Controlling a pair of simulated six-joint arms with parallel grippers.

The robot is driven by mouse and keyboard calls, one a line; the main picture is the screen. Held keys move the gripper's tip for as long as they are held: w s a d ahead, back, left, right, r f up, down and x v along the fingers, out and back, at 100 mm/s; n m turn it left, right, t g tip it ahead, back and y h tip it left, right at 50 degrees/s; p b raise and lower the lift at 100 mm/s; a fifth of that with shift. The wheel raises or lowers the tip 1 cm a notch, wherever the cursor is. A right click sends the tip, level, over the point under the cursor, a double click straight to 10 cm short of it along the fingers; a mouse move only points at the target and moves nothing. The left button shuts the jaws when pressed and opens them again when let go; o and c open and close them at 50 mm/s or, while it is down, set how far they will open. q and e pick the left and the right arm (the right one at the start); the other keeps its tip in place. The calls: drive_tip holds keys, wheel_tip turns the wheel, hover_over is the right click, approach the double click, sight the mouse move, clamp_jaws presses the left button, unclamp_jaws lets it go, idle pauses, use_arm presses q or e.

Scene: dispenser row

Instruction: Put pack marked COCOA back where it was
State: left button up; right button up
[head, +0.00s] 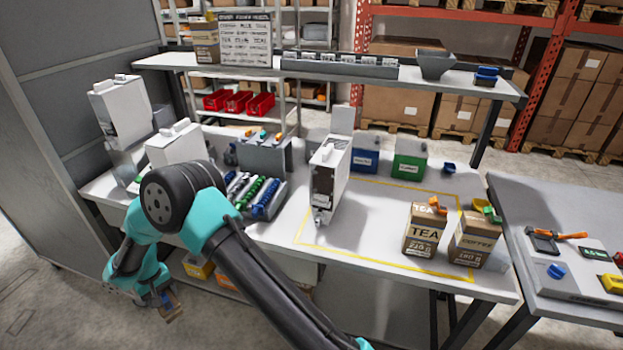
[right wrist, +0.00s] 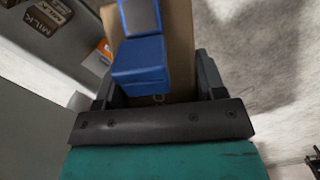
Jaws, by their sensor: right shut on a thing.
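My right gripper (head: 160,296) hangs low at the left, below the workbench top and in front of it. It is shut on a brown pack with a blue clip; in the right wrist view the pack (right wrist: 180,38) stands between the fingers, with the blue clip (right wrist: 140,62) in front. The pack's marking is hidden, so I cannot tell whether it reads COCOA. A TEA pack (head: 424,234) and a COFFEE pack (head: 474,240) stand upright on the bench's right part. My left gripper is not in view.
In the right wrist view, MILK packs (right wrist: 47,15) lie at the upper left. White dispensers (head: 330,172) stand on the bench (head: 380,225). Yellow and orange boxes (head: 198,268) sit under it. A side table (head: 560,205) is at the right.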

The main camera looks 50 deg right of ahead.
drive_tip(key=s+a+r+m+y, duration=0.1)
drive_tip(key=s+r+m, duration=0.4)
drive_tip(key=r, duration=0.5)
drive_tip(key=s+a+r+m+y, duration=0.2)
drive_tip(key=s+r+m, duration=0.4)
drive_tip(key=r, duration=0.4)
drive_tip(key=s+a+r+m+y, duration=0.2)
drive_tip(key=s+r+m, duration=0.4)
drive_tip(key=r, duration=0.5)
drive_tip(key=shift+a+m+t+y, duration=0.25)
drive_tip(key=shift+m+t+y, duration=0.15)
drive_tip(key=shift+y, duration=0.1)
drive_tip(key=shift+r, duration=0.1)
